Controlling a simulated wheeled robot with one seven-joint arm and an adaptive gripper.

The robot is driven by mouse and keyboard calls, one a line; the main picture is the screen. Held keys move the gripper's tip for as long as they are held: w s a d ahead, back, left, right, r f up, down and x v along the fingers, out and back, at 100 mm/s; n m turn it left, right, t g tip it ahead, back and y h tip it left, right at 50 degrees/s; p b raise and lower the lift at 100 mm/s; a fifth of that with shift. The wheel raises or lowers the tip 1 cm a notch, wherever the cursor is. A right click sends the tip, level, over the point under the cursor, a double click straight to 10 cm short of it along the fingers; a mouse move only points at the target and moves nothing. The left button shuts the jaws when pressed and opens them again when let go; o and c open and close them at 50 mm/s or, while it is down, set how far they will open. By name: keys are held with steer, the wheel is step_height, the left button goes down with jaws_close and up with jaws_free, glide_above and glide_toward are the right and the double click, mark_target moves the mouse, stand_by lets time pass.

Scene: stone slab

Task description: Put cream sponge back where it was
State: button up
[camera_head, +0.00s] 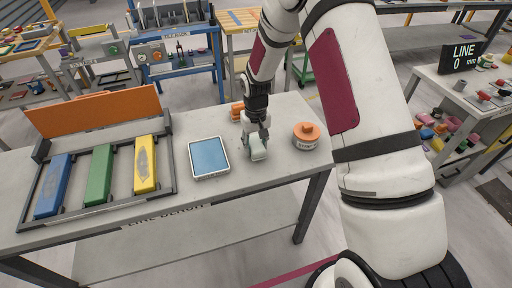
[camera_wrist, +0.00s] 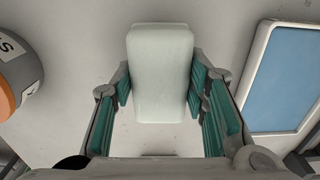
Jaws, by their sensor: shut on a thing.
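A pale, cream-white sponge block (camera_wrist: 160,75) sits between the fingers of my gripper (camera_wrist: 161,88) in the wrist view. The green finger pads press on both of its long sides. In the head view the sponge (camera_head: 258,152) shows under my gripper (camera_head: 257,140), low over the grey bench or touching it; I cannot tell which. A white-framed tray with a blue pad (camera_head: 193,174) lies on the bench just left of my gripper. It also shows at the right of the wrist view (camera_wrist: 249,73).
A round orange-lidded container (camera_head: 306,132) stands close to the right of my gripper. A small orange object (camera_head: 237,110) is behind it. At the left, an open case (camera_head: 168,170) holds blue, green and yellow blocks. The bench front edge is clear.

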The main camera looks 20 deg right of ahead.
steer(key=shift+f, duration=0.7)
steer(key=shift+f, duration=0.1)
steer(key=o, duration=1.2)
steer(key=shift+f, duration=0.1)
